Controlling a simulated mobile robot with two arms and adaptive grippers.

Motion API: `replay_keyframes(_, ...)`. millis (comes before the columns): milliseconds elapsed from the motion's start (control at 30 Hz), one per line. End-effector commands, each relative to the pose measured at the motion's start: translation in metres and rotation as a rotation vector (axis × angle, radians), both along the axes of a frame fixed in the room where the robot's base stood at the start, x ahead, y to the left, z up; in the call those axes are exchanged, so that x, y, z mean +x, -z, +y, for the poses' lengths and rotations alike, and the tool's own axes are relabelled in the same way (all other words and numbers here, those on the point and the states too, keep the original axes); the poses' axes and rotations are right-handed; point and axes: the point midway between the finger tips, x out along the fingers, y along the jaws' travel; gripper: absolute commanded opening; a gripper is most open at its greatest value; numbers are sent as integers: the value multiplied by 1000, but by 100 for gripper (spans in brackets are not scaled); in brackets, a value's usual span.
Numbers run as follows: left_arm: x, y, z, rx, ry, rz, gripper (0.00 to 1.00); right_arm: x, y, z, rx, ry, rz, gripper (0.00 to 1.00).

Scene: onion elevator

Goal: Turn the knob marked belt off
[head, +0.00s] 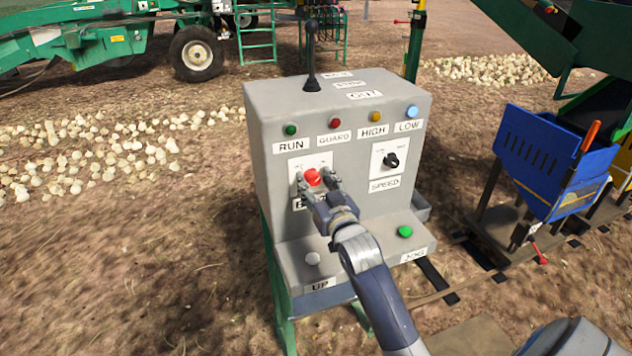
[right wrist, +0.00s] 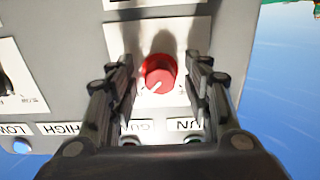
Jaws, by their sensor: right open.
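The red knob (head: 313,177) sits on a white plate on the front of a grey control box (head: 345,120). The label under it is mostly hidden by my gripper; only a first letter like "B" shows. My right gripper (head: 318,186) is at the knob, its fingers on either side. In the right wrist view the red knob (right wrist: 158,73) with a white pointer line lies between the two open fingers of the right gripper (right wrist: 162,75), with gaps on both sides. My left gripper is not in view.
A black SPEED knob (head: 391,160) is to the right on the same panel. Indicator lamps line the panel above, and a black lever (head: 311,60) stands on top.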

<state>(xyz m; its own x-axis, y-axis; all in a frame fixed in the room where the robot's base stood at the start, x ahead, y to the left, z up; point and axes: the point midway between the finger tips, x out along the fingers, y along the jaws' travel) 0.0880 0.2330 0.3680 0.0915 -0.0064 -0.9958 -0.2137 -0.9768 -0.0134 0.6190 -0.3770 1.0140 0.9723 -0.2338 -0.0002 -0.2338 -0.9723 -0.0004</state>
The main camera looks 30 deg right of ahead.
Motion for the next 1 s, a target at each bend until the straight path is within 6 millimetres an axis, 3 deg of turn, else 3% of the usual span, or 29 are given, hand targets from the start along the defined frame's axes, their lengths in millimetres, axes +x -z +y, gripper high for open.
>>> replay_keyframes(233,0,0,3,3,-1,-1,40,1,0,0,0,0,0,46)
replay_keyframes(433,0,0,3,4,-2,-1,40,1,0,0,0,0,0,1)
replay_keyframes(767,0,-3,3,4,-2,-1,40,1,0,0,-22,-1,6,1)
replay_keyframes(1000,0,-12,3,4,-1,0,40,1,-2,0,-131,-1,34,1)
